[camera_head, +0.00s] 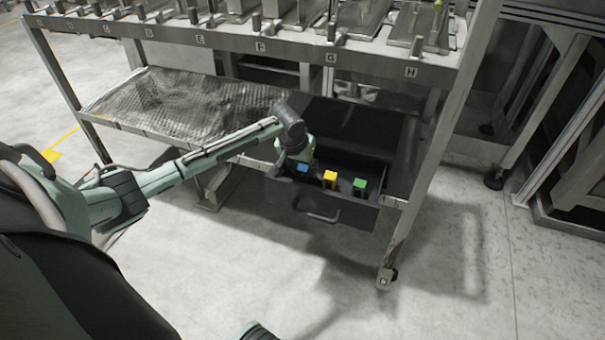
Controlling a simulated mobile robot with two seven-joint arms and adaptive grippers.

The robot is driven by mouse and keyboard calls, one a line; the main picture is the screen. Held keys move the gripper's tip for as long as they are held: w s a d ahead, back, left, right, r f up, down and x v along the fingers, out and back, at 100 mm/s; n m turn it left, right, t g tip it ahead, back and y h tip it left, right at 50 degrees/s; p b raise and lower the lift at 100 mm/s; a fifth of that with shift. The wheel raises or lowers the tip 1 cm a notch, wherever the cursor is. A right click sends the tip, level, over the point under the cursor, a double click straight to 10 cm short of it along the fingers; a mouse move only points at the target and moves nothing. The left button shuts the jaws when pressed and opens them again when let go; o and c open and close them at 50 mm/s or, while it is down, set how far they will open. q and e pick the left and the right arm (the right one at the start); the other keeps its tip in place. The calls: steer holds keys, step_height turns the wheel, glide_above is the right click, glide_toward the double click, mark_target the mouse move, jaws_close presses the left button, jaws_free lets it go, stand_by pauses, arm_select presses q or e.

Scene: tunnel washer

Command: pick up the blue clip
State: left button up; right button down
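The blue clip (303,168) is in the open dark drawer (320,205), near its left end. My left arm reaches in from the left and bends down at the wrist over the drawer. My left gripper (292,171) is right at the blue clip. Its fingers are small and dark, so I cannot tell whether they are open or shut, or whether they touch the clip. My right gripper is not in view.
A yellow clip (330,178) and a green clip (360,184) stand to the right in the same drawer. The drawer hangs under a metal rack with a lettered upper shelf (290,47). A rack leg (440,130) stands right of the drawer. The floor in front is clear.

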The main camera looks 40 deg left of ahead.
arm_select(q)
steer(key=shift+w+f, duration=0.2)
steer(key=shift+f, duration=0.25)
steer(key=shift+a, duration=0.1)
steer(key=c, duration=0.7)
